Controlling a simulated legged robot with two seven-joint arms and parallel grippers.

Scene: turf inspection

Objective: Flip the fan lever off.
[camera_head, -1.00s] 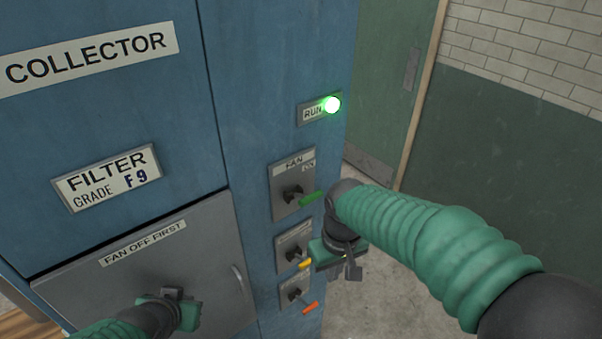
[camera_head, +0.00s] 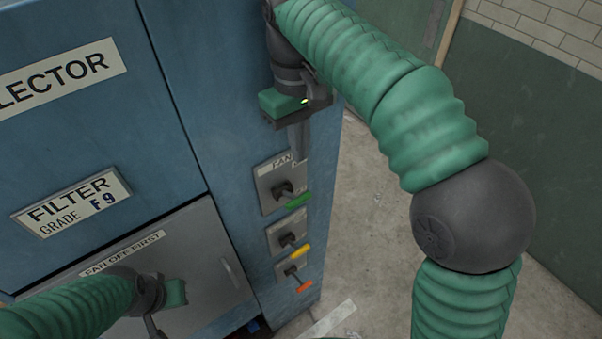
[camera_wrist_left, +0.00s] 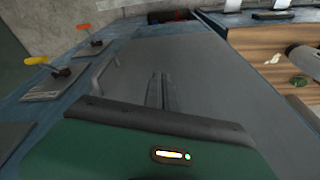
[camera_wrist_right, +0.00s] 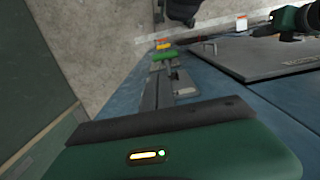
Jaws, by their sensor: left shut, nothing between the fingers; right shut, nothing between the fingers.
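My right gripper (camera_head: 300,157) is shut and empty, fingers pointing down just above the plate's top edge, apart from the handle. In the right wrist view the green handle (camera_wrist_right: 164,57) lies beyond the fingertips (camera_wrist_right: 158,76). My left gripper (camera_head: 152,330) is low at the left, in front of the grey door; its shut fingers (camera_wrist_left: 161,78) show in the left wrist view.
Below are a yellow-handled lever (camera_head: 299,251) and an orange-handled lever (camera_head: 304,286). The grey door (camera_head: 205,250) has a bar handle (camera_head: 234,273) and a FAN OFF FIRST label. A FILTER plate (camera_head: 70,202) is at left. Open floor (camera_head: 365,220) lies right of the cabinet.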

